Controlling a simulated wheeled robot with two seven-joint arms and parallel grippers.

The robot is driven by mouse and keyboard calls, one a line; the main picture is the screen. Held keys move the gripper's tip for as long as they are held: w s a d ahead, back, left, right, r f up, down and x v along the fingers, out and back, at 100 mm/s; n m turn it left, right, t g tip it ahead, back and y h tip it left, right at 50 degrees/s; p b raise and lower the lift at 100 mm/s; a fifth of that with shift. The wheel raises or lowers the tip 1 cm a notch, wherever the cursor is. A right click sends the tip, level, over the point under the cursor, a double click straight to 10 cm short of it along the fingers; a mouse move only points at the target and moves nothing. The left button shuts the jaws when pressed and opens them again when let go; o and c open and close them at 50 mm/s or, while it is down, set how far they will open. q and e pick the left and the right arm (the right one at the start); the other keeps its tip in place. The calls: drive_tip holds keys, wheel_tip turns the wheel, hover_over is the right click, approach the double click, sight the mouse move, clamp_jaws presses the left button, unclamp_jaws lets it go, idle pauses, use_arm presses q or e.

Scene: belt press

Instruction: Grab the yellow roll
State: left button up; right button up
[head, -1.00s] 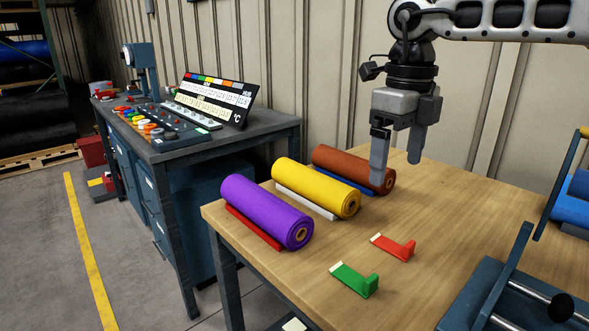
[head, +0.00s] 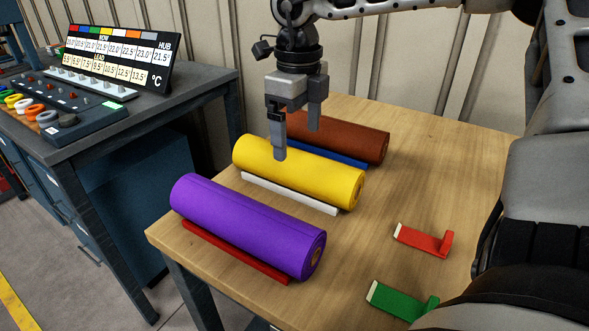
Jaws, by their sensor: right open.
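The yellow roll (head: 310,175) lies on its side on the wooden table (head: 415,185), between a purple roll and a brown roll. A white strip (head: 290,194) lies along its near side. My right gripper (head: 297,142) points down over the yellow roll, with its fingers open and apart. One fingertip overlaps the roll's upper left part in the head view. The other finger shows in front of the brown roll. I cannot tell whether either finger touches a roll. My left gripper is not in view.
The purple roll (head: 245,225) lies in front, with a red strip (head: 235,252) beside it. The brown roll (head: 350,138) lies behind, with a blue strip (head: 340,153). Red (head: 424,240) and green (head: 400,302) brackets lie at the right. A workbench (head: 130,115) stands at the left.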

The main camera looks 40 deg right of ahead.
sight(295, 152)
drive_tip(key=shift+a+f, duration=0.15)
drive_tip(key=shift+f, duration=3.4)
drive_tip(key=c, duration=1.8)
drive_tip(key=shift+w+r, duration=0.15)
drive_tip(key=shift+c, duration=0.2)
drive_tip(key=shift+r, duration=0.1)
drive_tip(key=shift+r, duration=0.55)
wheel_tip(295, 152, up, 27)
drive_tip(key=p, duration=0.3)
drive_tip(key=shift+f, duration=0.15)
